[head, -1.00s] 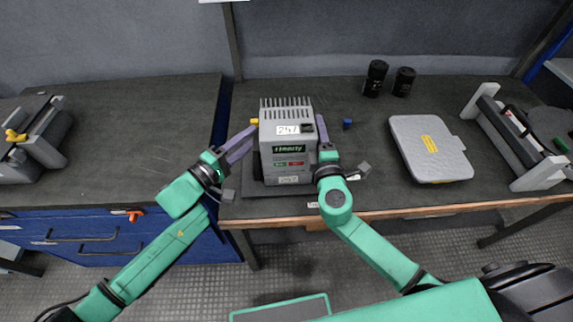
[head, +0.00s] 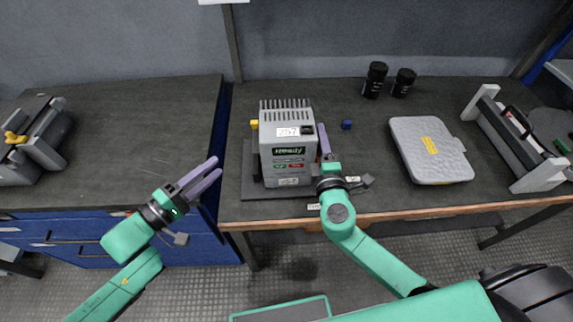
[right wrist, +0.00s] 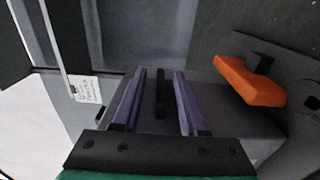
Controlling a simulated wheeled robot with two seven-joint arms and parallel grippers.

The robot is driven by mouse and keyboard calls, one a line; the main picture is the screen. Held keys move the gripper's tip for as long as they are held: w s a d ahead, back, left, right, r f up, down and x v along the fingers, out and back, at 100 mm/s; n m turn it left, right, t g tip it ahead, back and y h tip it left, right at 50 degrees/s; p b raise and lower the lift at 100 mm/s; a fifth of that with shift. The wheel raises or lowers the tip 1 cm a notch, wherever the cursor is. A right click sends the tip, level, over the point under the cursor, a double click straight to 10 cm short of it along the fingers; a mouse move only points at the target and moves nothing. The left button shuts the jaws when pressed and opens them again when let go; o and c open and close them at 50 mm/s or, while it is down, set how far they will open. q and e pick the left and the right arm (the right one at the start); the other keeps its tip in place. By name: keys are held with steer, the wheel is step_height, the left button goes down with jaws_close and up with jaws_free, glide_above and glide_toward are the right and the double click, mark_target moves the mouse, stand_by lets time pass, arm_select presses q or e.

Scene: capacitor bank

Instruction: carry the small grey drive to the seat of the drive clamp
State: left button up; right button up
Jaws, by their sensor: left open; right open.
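The small grey drive (head: 286,160), a finned box with a "Ready" label, stands upright on a dark base plate (head: 262,190) on the middle bench. A dark upright part and a yellow knob (head: 254,124) show at its left; I cannot tell whether these belong to the drive clamp. My right gripper (head: 322,130) is open at the drive's right side. In the right wrist view its purple fingers (right wrist: 160,76) lie either side of a narrow black bar (right wrist: 160,95), with a gap at each side. My left gripper (head: 216,167) is open and empty, left of the drive, clear of it.
A grey clamp-like device with a yellow handle (head: 14,137) stands far left. A pale grey case (head: 430,150), two black jars (head: 375,80), a small blue block (head: 346,124) and a white-ended frame (head: 485,100) are to the right. An orange handle (right wrist: 250,82) shows in the right wrist view.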

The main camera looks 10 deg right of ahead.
steer(key=s+a, duration=0.1)
steer(key=s, duration=0.8)
steer(key=shift+s, duration=0.25)
